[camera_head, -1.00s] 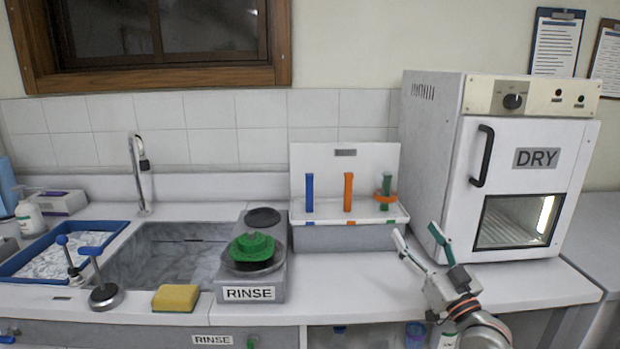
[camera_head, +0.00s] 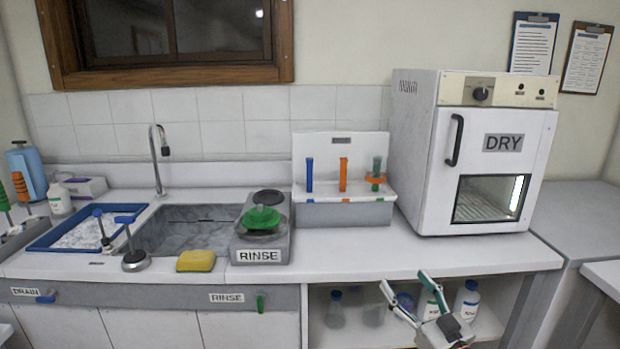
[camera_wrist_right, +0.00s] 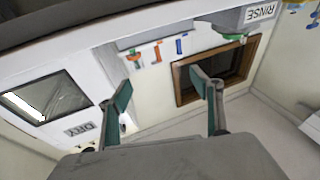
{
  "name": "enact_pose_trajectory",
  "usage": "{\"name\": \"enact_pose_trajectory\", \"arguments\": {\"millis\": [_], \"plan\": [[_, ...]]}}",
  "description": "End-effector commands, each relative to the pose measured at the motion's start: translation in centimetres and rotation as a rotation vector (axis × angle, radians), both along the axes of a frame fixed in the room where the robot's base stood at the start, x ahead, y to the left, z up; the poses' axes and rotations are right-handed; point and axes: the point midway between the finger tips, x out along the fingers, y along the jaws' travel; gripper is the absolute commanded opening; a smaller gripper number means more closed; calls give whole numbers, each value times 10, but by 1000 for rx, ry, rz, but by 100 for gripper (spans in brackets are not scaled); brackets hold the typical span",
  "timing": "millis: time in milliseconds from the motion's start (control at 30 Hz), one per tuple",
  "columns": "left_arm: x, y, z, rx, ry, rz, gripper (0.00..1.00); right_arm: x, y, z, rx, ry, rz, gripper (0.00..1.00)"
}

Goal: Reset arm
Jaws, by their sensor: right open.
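My right gripper (camera_head: 406,292) is open and empty at the lower right of the head view, in front of the counter's front edge and the open shelf below it. In the right wrist view its two green-padded fingers (camera_wrist_right: 163,97) stand wide apart with nothing between them. That view is upside down, with the DRY oven (camera_wrist_right: 55,105) at left and the wall window beyond the fingers. My left gripper is not in view.
The white DRY oven (camera_head: 480,150) stands on the counter at right. A rack (camera_head: 345,212) holds blue, orange and green pieces. A RINSE unit (camera_head: 262,256), yellow sponge (camera_head: 196,261), sink (camera_head: 190,232) and blue tray (camera_head: 45,243) are to the left. Bottles (camera_head: 467,300) stand on the shelf below.

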Motion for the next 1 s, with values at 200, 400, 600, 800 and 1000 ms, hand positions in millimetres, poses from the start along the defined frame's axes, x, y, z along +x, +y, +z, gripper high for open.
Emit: {"name": "enact_pose_trajectory", "arguments": {"millis": [200,400,600,800,1000], "plan": [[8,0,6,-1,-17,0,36,-75,22,-115,-85,212,2,65],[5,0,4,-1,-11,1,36,-172,32,-214,-181,437,-12,65],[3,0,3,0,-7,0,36,-268,30,-281,-275,634,-34,65],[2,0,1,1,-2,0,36,-318,26,-307,-327,734,-48,65],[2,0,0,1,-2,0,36,-324,25,-310,-335,746,-50,65]]}}
